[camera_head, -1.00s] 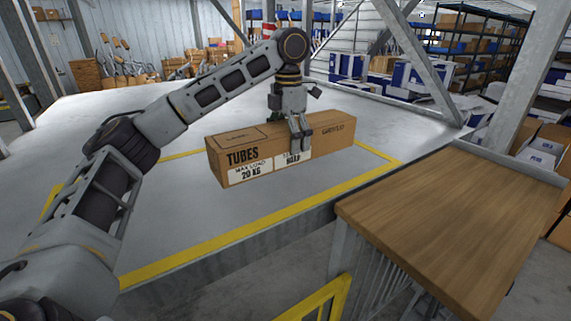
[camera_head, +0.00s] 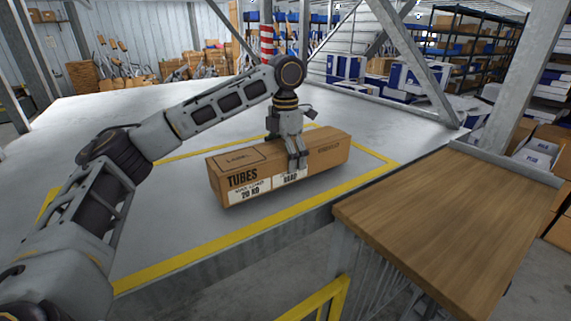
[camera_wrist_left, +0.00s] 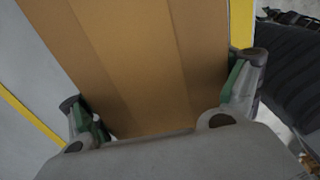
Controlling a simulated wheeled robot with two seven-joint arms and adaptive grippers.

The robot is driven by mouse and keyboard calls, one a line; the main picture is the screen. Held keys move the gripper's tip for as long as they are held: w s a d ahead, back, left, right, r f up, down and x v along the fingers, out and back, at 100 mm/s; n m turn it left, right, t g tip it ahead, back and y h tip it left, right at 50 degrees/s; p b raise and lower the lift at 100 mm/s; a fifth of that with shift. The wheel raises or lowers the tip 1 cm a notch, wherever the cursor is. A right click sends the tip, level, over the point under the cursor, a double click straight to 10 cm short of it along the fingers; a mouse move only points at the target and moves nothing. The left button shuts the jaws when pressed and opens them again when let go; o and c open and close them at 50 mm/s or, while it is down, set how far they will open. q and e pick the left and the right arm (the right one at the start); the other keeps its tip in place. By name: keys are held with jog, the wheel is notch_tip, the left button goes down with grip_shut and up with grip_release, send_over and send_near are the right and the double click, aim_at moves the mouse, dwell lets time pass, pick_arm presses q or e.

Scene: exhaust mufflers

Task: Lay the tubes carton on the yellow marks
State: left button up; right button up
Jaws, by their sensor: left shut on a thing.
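The tubes carton (camera_head: 245,178) is a long brown box with black lettering and white labels. It is over the grey deck, within the outline of the yellow marks (camera_head: 240,232). My left gripper (camera_head: 297,158) comes down from above and is shut across the carton near its middle. In the left wrist view the carton (camera_wrist_left: 140,60) fills the space between the two fingers, and a yellow strip (camera_wrist_left: 28,116) runs along the left. The carton looks level and low; whether its underside touches the deck I cannot tell. My right gripper is not in view.
A wooden-topped bench (camera_head: 450,215) stands at the right front, beside the deck edge. A yellow rail (camera_head: 325,298) is below it. Grey steel posts and a slanted beam (camera_head: 415,65) rise behind. The deck (camera_head: 100,115) around the carton is clear.

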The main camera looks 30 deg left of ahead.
pick_arm(q)
jog(key=shift+f, duration=1.05)
jog(key=o, duration=1.4)
jog(key=shift+f, duration=0.1)
jog(key=shift+o, duration=0.2)
notch_tip(320, 180, up, 6)
jog(key=shift+f+b, duration=0.25)
jog(key=shift+b, duration=0.05)
jog(key=shift+r+p, duration=0.4)
jog(key=shift+r, duration=3)
